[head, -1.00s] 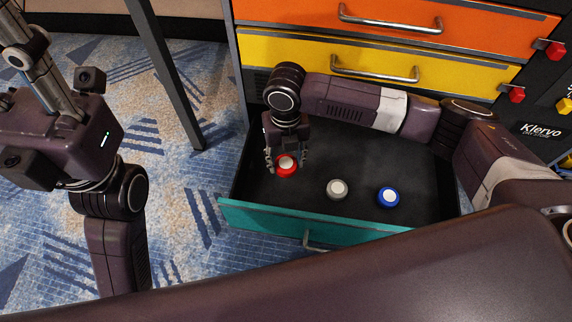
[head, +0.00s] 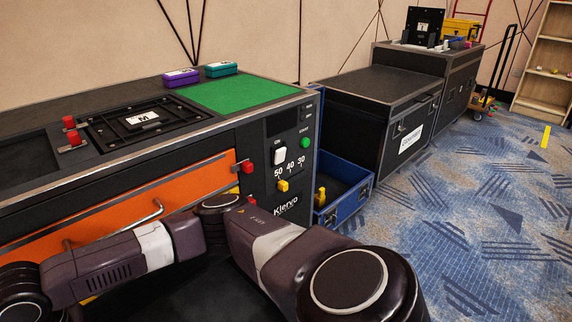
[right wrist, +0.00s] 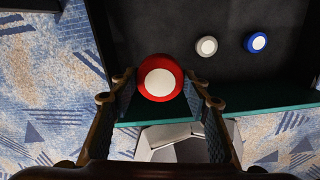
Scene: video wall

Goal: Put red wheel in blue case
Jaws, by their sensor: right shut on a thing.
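The red wheel (right wrist: 160,78), with a white hub, is between the fingers of my right gripper (right wrist: 160,92) in the right wrist view. The gripper is shut on it at the front edge of the open drawer (right wrist: 262,113). The blue case (head: 348,207) is open on the floor in the head view, beside the right end of the console. A yellow thing (head: 320,196) is in or at the case; my arm hides part of that area. Neither gripper shows in the head view now.
A white-grey wheel (right wrist: 207,46) and a blue wheel (right wrist: 257,42) lie in the drawer. A black trunk (head: 375,100) is behind the case. Carpet (head: 480,220) is free at right.

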